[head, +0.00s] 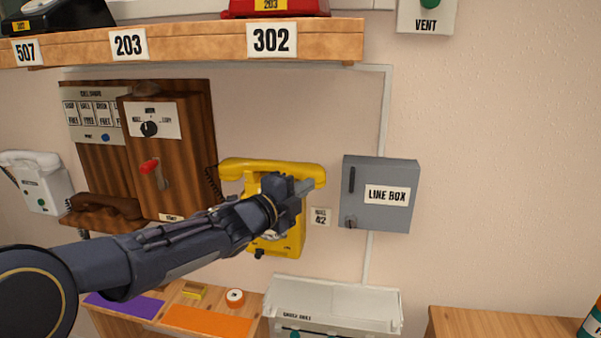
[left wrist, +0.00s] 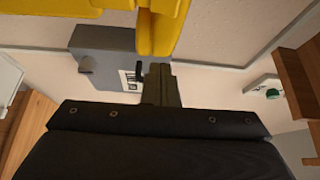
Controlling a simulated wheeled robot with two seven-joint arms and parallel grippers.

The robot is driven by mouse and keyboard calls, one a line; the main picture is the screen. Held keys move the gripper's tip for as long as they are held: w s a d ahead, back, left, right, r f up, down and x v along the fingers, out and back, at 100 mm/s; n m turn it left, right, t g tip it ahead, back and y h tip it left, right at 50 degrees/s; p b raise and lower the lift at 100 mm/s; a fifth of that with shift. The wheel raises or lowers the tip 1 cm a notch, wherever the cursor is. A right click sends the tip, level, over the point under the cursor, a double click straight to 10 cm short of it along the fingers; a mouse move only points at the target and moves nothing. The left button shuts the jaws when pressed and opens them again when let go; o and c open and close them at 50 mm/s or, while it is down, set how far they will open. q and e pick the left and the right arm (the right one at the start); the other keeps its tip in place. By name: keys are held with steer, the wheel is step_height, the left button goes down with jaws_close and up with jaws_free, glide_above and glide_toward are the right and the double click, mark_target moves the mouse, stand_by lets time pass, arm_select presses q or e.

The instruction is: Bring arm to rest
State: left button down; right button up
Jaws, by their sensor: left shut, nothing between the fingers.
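My left arm comes in from the left in the head view. Its gripper (head: 307,186) is shut and empty, in front of the yellow wall phone (head: 238,170). The arm hides much of the phone's body; the handset lies across its top. In the left wrist view, my left gripper (left wrist: 160,72) is shut, with the yellow phone (left wrist: 155,30) above it in the picture and the grey box (left wrist: 105,50) behind. I cannot tell whether the gripper touches the phone. My right gripper is not in view.
The grey line box (head: 360,212) is on the wall, right of the phone. A wooden phone cabinet (head: 185,130) is at the left. A wooden shelf (head: 200,46) runs above. Below are a white unit (head: 345,300) and a counter with an orange mat (head: 205,322).

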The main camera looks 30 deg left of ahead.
arm_select(q)
steer(key=s+a+f+n+g+y, duration=0.1)
steer(key=s+f+n+g+y, duration=0.15)
steer(key=s+f+n, duration=0.4)
steer(key=s+a+f+n+g+y, duration=0.1)
steer(key=s+f+n+g+y, duration=0.15)
steer(key=s+n, duration=0.65)
steer(key=s+d+f+n+g+h, duration=0.2)
steer(key=s+d+f, duration=0.3)
steer(key=s, duration=0.3)
steer(key=s+d+f+n+g+h, duration=0.2)
steer(key=s+d+f+n+g, duration=0.2)
steer(key=s, duration=0.4)
steer(key=shift+s+d+f+g+h, duration=0.4)
steer(key=shift+d+f+g, duration=0.2)
steer(key=shift+d, duration=0.25)
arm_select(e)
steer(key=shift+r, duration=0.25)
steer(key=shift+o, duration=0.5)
